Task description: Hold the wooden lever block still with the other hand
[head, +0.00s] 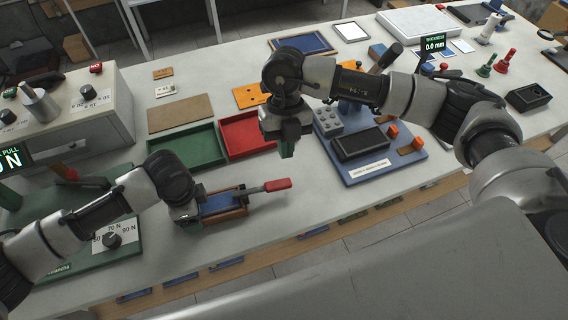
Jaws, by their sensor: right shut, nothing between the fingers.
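The wooden lever block (242,210) lies on the front part of the bench, with a blue part (222,203) in it. Its lever ends in a red handle (278,185) that points right. My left gripper (190,217) is at the block's left end; its fingers are mostly hidden, so I cannot tell whether they grip the block. My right gripper (287,148) is shut and empty, pointing down above the bench, up and to the right of the block and apart from it.
A green tray (221,163) and a red tray (230,128) lie behind the block. A blue fixture board (368,177) stands to the right. A dial panel (125,232) is at the left, near my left arm. Bare bench lies right of the red handle.

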